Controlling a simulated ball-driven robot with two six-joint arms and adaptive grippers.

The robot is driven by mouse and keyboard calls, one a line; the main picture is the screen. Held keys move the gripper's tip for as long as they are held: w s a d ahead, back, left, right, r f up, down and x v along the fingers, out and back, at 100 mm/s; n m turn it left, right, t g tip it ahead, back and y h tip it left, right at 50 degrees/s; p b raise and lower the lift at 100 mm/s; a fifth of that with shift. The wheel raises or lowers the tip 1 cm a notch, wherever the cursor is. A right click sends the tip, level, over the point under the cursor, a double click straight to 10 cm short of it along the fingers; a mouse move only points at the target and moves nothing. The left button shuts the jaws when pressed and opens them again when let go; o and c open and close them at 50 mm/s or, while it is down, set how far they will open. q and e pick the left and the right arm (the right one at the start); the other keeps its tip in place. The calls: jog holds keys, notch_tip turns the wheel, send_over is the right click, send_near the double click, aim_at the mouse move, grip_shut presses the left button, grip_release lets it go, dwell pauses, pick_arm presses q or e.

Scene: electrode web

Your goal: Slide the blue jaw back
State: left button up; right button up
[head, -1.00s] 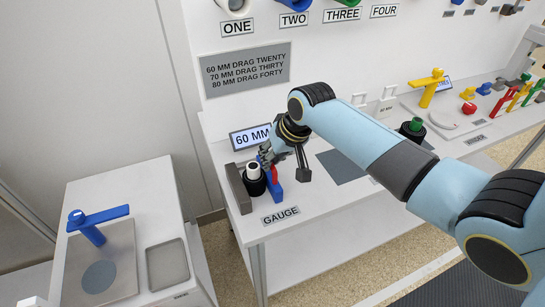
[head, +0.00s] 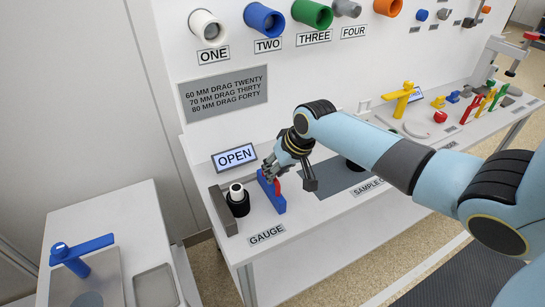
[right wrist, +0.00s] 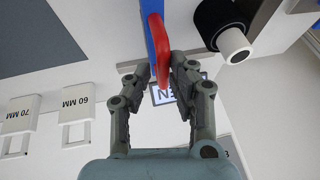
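The blue jaw (head: 272,192) with its red handle (head: 278,181) stands upright on the gauge. A clear gap parts it from the black roll with a white core (head: 238,200), which stands beside the grey fixed jaw (head: 222,211). My right gripper (head: 270,172) is at the top of the blue jaw. In the right wrist view, the right gripper's fingers (right wrist: 160,68) close on both sides of the red handle (right wrist: 160,50), next to the blue jaw (right wrist: 147,28). The display (head: 235,157) reads OPEN. My left gripper is out of view.
The GAUGE label (head: 267,235) is on the bench's front edge. A grey mat (head: 335,178) lies right of the jaw. A side cabinet with a blue lever (head: 80,250) stands at left. Coloured spools (head: 264,19) hang on the wall above.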

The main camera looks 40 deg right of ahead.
jog(key=shift+d, duration=0.15)
jog(key=shift+s+r, duration=0.1)
dwell(0.3)
jog(key=a+v, duration=0.1)
jog(key=v, duration=1)
jog(key=shift+s+d+r, duration=0.2)
jog(key=shift+d+r, duration=0.15)
jog(key=shift+d, duration=0.15)
